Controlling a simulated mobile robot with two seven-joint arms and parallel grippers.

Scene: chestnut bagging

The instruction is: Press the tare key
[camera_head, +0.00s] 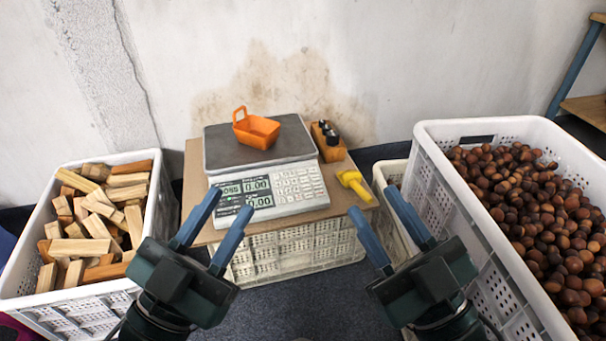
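A weighing scale (270,194) stands on a board in the middle, with a dark flat pan (220,148) at its back. Its front panel has a green display (245,188) reading 0.00 and a keypad (298,183) on the right; the key labels are too small to read. An orange scoop-like container (256,131) rests on the pan. My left gripper (225,213) is open and empty, its fingertips in front of the display's left part and covering some of it. My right gripper (371,205) is open and empty, right of the scale and near the yellow tool.
A yellow tool (353,183) and a wooden block with dark-topped items (329,147) lie right of the scale. The board (196,172) rests on an upturned white crate (295,250). A wood-filled crate (152,215) stands left, a chestnut-filled crate (437,158) right.

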